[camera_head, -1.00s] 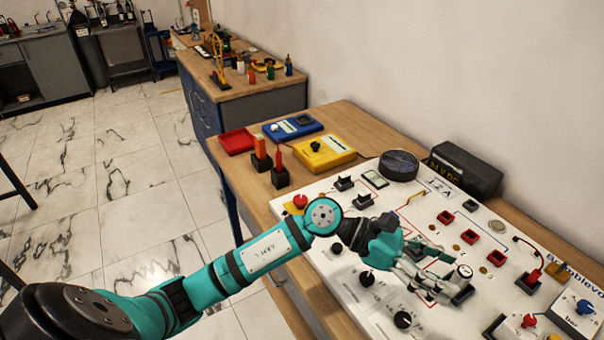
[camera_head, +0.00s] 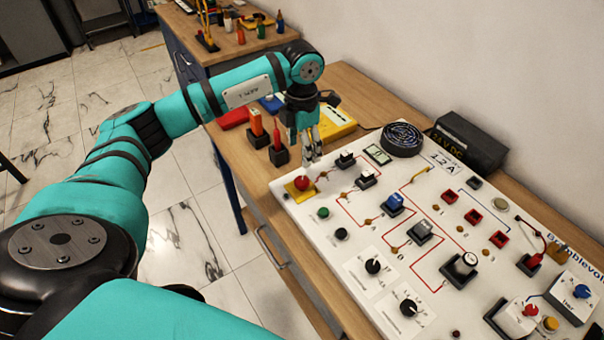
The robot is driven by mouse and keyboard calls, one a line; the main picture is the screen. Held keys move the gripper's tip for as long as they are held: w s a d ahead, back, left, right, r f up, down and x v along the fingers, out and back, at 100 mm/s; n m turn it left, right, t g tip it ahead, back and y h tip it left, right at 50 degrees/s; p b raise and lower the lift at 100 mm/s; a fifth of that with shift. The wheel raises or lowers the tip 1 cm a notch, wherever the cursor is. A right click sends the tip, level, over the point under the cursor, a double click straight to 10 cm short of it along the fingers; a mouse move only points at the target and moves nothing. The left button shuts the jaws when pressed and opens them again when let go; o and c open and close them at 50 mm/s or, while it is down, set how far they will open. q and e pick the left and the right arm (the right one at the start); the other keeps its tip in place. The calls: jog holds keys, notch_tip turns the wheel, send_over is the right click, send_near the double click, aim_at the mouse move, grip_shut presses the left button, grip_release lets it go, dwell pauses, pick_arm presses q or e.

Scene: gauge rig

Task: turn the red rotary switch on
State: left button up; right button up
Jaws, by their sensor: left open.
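A round red knob (camera_head: 302,183) sits on a yellow plate at the left corner of the white gauge panel (camera_head: 445,185). A second red knob (camera_head: 530,310) is on a white block at the panel's lower right. I cannot tell for certain which is the red rotary switch. My left gripper (camera_head: 310,153) points down just behind the knob on the yellow plate, apart from it in the picture. It is open, with nothing seen between its fingers. My right gripper is not in view.
Red and orange upright pieces (camera_head: 257,128) in dark holders stand left of my gripper. A yellow box (camera_head: 337,122) lies behind it.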

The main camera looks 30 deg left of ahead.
aim_at(302, 181)
pick_arm(q)
notch_tip(302, 181, down, 10)
jog(key=shift+r+p, duration=0.1)
jog(key=shift+p, duration=1.1)
jog(key=shift+f, duration=0.85)
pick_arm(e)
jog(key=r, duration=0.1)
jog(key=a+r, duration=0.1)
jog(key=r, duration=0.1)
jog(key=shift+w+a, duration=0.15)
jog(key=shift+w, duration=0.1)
pick_arm(q)
jog(key=shift+c, duration=0.5)
